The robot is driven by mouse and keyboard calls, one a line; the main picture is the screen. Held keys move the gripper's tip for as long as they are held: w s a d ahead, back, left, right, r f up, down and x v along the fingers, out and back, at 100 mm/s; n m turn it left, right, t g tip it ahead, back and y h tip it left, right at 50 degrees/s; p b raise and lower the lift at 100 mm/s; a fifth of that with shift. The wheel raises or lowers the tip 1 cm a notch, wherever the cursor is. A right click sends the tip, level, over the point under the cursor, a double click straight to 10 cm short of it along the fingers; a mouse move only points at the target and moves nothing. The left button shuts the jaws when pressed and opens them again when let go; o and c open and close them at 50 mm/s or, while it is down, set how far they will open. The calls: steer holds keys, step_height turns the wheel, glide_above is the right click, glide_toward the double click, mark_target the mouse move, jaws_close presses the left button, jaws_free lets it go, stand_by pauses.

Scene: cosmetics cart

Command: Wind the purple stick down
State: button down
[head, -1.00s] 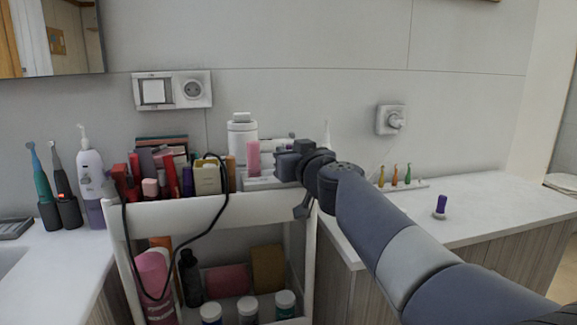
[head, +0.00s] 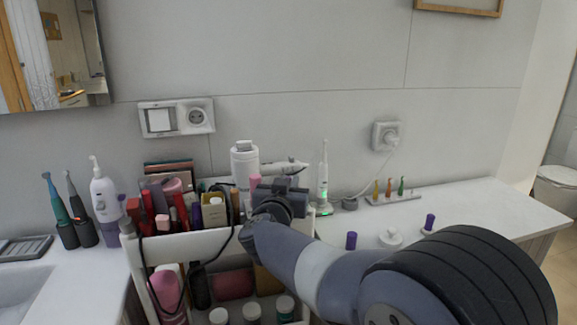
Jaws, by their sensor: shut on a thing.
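Two small purple sticks stand on the white counter to the right of the cart. One purple stick (head: 351,240) is nearer, its lower part cut off by my arm. The other purple stick (head: 429,221) stands farther right in a pale base. I cannot tell which is the task's stick. My gripper (head: 280,182) is over the right end of the cart's top shelf, left of both and apart from them. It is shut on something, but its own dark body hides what. A pink item (head: 254,182) shows right beside it.
The cart's top shelf (head: 195,243) is crowded with cosmetics, and a black cable hangs over its front. A white bottle (head: 244,163) stands behind. An electric toothbrush (head: 323,180), a white round item (head: 390,238) and a small rack (head: 393,199) are on the right counter.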

steer(key=shift+f+m+h+p, duration=0.1)
steer(key=shift+m+h+p, duration=0.5)
steer(key=shift+h+p, duration=0.35)
steer(key=c, duration=1.4)
jaws_free()
steer(key=shift+s, duration=0.1)
steer(key=v, duration=1)
steer(key=shift+s+r, duration=0.3)
steer(key=shift+s, duration=0.05)
